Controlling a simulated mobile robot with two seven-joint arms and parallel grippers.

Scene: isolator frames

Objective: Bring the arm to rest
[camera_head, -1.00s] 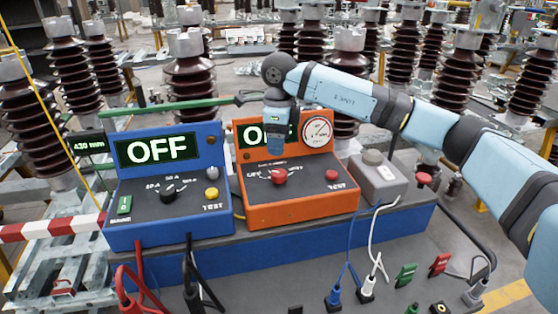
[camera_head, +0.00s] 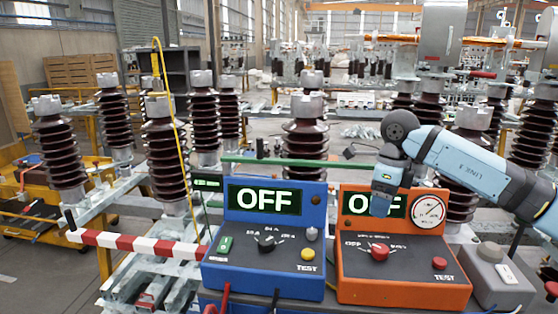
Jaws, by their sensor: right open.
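My right arm comes in from the right, bent at the wrist, with its right gripper (camera_head: 382,207) pointing down in front of the orange box (camera_head: 405,291). The gripper covers part of that box's display, which shows only part of its lettering. Its fingers are small here, and I see nothing held between them. The orange box has a red knob (camera_head: 379,251), a round gauge (camera_head: 428,209) and a red TEST button. The blue box (camera_head: 262,285) to its left reads OFF and has a black knob and a yellow TEST button. My left gripper is not in view.
A grey box (camera_head: 497,277) stands right of the orange box. A green rod (camera_head: 290,162) runs behind the boxes. A red-and-white bar (camera_head: 135,243) reaches left. Several brown ribbed insulators (camera_head: 165,160) stand behind, and a yellow cord hangs at left.

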